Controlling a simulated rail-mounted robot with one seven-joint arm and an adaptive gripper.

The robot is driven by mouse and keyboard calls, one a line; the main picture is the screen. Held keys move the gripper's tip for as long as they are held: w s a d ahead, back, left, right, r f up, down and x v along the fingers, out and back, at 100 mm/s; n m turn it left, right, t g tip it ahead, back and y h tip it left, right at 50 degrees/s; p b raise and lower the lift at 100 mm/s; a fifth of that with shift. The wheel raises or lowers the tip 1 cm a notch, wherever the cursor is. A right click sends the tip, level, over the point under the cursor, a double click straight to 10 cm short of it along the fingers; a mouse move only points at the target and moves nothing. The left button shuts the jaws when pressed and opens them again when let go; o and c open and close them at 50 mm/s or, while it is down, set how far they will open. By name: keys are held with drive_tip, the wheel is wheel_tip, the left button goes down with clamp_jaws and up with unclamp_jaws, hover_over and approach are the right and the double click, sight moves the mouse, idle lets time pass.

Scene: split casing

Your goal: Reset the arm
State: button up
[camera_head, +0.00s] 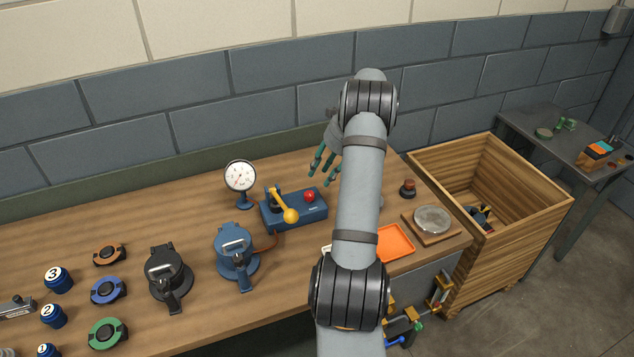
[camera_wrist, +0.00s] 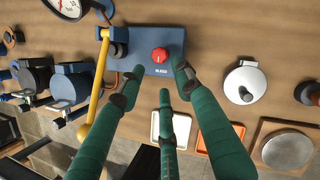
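My arm rises in the middle of the head view, bent at the elbow, with my gripper (camera_head: 322,165) above the back of the bench. My gripper has green fingers, spread apart and empty. In the wrist view my gripper (camera_wrist: 158,88) shows three fingers apart with nothing between them. Below them lies the blue unit (camera_wrist: 150,50) with a red knob (camera_wrist: 160,55) and a yellow lever (camera_wrist: 96,80). In the head view the blue unit (camera_head: 293,208) stands on the bench, right of the gauge (camera_head: 240,176). I cannot tell the exact height of the fingertips above it.
The wooden bench (camera_head: 130,220) holds a blue casing (camera_head: 236,250), a black casing (camera_head: 166,275), coloured rings and numbered pots at left. An orange tray (camera_head: 396,243), a round plate (camera_head: 432,219) and a white lidded pot (camera_wrist: 245,80) are at right. A wooden crate (camera_head: 520,235) stands beyond the bench end.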

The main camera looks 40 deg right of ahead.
sight(310, 194)
drive_tip(key=shift+v, duration=1.1)
drive_tip(key=shift+w+f, duration=0.1)
drive_tip(key=x, duration=1.2)
drive_tip(key=m+h+p, duration=0.1)
drive_tip(key=m, duration=0.2)
drive_tip(key=shift+a, duration=0.2)
drive_tip(key=shift+m, duration=0.3)
drive_tip(key=shift+d+f, duration=0.1)
